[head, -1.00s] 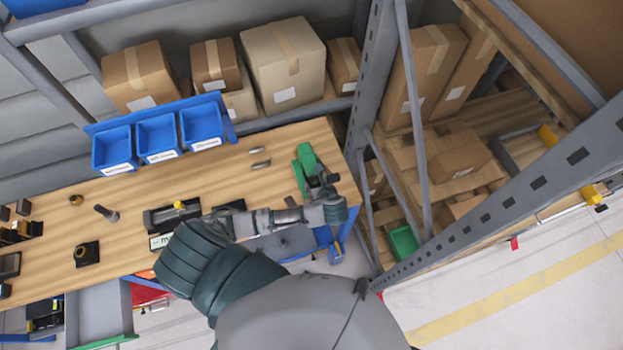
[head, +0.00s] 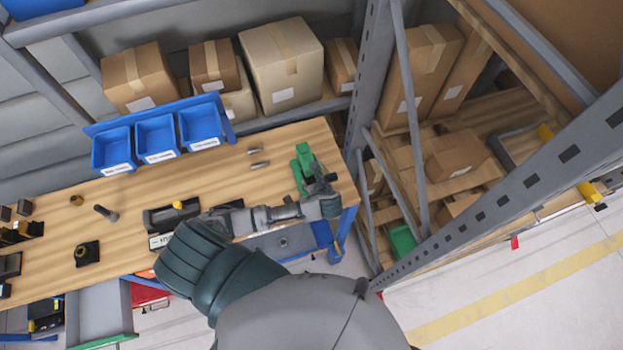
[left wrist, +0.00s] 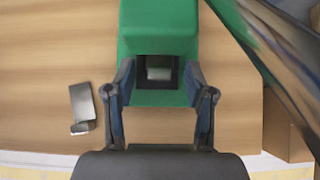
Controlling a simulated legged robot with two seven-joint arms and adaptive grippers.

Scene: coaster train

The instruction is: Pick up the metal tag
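A green device (head: 302,158) stands near the right end of the workbench; in the left wrist view (left wrist: 158,28) it fills the top middle. A small pale metal piece (left wrist: 159,73), perhaps the metal tag, shows inside its dark opening. My left gripper (head: 322,180) is at this device. In the left wrist view its fingers (left wrist: 160,78) are apart on either side of the opening, with nothing seen between them but the device and that piece. My right gripper is not in view.
A black fixture (head: 170,215) and small dark parts lie to the left. A grey rack post (head: 369,80) stands close behind the bench's right end.

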